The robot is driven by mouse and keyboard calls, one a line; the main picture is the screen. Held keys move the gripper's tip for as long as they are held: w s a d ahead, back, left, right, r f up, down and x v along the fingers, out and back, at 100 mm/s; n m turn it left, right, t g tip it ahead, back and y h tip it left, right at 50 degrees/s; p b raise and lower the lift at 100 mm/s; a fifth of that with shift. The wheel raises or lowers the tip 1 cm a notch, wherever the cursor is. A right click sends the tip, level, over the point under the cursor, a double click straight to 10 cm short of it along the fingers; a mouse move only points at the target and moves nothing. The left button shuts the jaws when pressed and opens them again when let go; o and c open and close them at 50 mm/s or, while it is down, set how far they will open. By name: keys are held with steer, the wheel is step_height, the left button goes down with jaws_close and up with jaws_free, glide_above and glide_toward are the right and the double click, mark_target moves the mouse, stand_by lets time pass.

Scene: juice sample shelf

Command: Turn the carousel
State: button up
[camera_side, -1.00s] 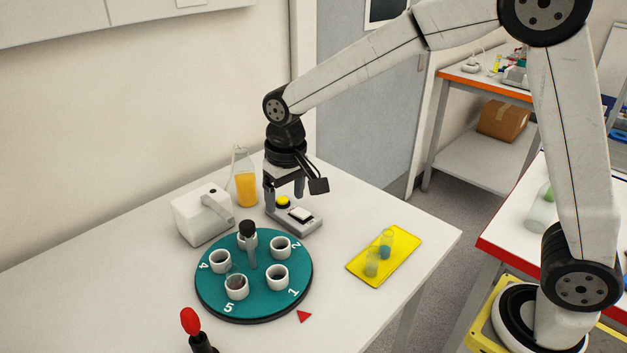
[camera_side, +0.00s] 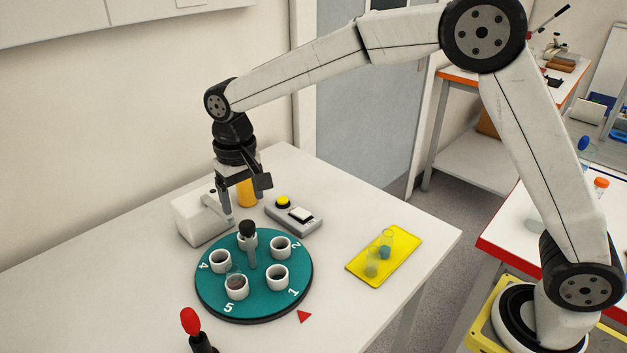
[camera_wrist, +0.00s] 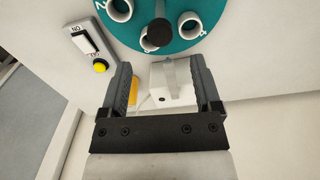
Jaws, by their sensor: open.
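The carousel (camera_side: 257,305) is a teal disc on the table with white cups around it and the numbers 1, 2, 4 and 5 showing. The cup by 5 (camera_side: 237,288) holds something dark and glassy. A post with a black knob (camera_side: 247,229) rises from the disc and partly hides a cup behind it. The red triangle (camera_side: 304,316) on the table is nearest to number 1. My gripper (camera_side: 238,203) is open and empty, pointing down above the table behind the carousel. In the wrist view, the knob (camera_wrist: 159,33) lies beyond the open jaws (camera_wrist: 160,65).
A white box (camera_side: 195,222) and an orange-filled flask (camera_side: 247,194) stand close to my gripper. A grey switch box (camera_side: 305,223) with a yellow button lies to its right. A yellow tray (camera_side: 366,269) holds glass vessels. A red-topped handle (camera_side: 190,321) stands at the front.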

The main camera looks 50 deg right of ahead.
mark_target(247, 224)
steer(key=shift+f, duration=3.2)
jaws_close()
